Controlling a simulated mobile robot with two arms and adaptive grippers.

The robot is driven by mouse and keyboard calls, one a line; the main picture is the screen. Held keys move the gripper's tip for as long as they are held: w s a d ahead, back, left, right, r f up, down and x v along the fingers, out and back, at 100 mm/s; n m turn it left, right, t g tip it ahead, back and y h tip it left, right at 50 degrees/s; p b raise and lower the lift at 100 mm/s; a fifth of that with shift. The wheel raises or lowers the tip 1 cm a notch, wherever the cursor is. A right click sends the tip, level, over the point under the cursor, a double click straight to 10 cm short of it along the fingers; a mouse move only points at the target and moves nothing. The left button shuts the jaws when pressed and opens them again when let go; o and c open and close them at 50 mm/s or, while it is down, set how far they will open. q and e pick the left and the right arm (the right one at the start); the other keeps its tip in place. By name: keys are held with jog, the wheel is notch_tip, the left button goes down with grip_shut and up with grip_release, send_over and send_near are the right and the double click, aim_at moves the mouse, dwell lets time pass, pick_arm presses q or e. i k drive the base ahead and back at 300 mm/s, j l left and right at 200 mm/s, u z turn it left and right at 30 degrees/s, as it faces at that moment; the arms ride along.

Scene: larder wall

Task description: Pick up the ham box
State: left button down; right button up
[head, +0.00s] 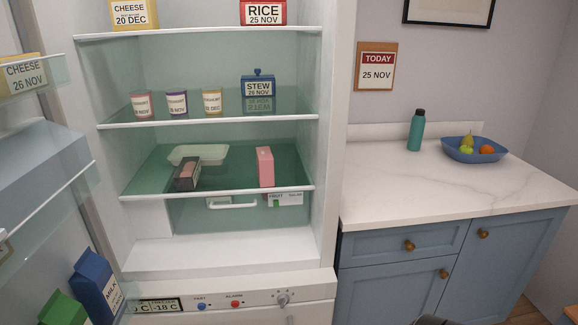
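An upright pink box (265,167) stands on the lower glass shelf (225,187) of the open fridge, right of centre. A small dark box with a pinkish top or window (187,174) lies on the same shelf at the left, in front of a pale green tray (198,154). I can read no ham label on either box, so I cannot tell which is the ham box. Neither gripper's fingers show. Only a dark rounded sliver, perhaps part of my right arm, shows at the bottom edge.
Several pots and a blue stew container (258,86) stand on the shelf above. The open door (40,150) at the left holds cartons (95,285). Fridge walls flank the shelves. The counter (440,185) holds a bottle (416,130) and a fruit bowl (474,150); its front is clear.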

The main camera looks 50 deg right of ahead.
aim_at(265, 160)
jog(key=z, duration=1.4)
